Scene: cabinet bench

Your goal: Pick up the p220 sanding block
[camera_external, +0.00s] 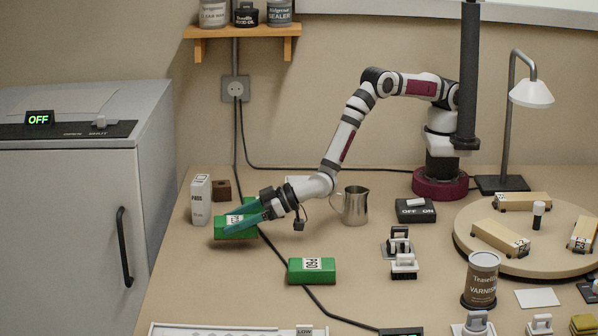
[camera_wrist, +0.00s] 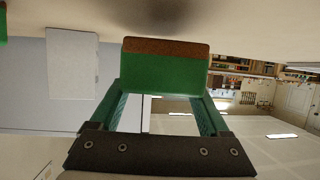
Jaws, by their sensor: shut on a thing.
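My gripper (camera_external: 242,220) is at the left of the bench, shut on a green sanding block (camera_external: 222,232). The block's white label is partly covered by a finger and reads roughly "220". In the wrist view the green block (camera_wrist: 165,72) with its brown face sits between the two teal fingertips (camera_wrist: 165,100). I cannot tell whether it touches the bench. A second green block, labelled P60 (camera_external: 325,272), lies apart on the bench, nearer the front.
A white PASS box (camera_external: 201,200) and a small brown block (camera_external: 221,190) stand just behind the held block. A metal jug (camera_external: 356,206) is to the right. A black cable (camera_external: 284,268) crosses the bench. A turntable (camera_external: 470,252) carries several wooden blocks. A grey cabinet (camera_external: 70,200) stands left.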

